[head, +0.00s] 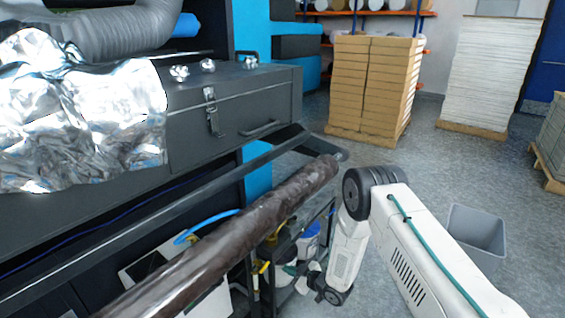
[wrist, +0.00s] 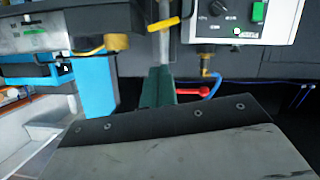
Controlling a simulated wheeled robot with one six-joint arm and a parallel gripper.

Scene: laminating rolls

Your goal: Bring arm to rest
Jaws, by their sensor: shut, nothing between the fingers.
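My white arm (head: 347,240) reaches down in front of the cart, folded at a black joint, in the head view. My gripper (wrist: 165,122) shows in the wrist view as a broad grey plate with a dark screwed edge. It is shut and empty, and only its near face shows. In the head view the gripper end is low beside the cart and too small and covered to make out. A long dark wrapped roll (head: 235,225) lies slanting along the machine's front, left of my arm and apart from it.
The dark machine (head: 230,110) with crumpled silver foil (head: 85,115) fills the left. A cart (head: 295,250) with bottles stands close beside my arm. A grey bin (head: 478,228) is at right. Stacked cartons (head: 375,85) and a paper stack (head: 485,75) stand behind open floor.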

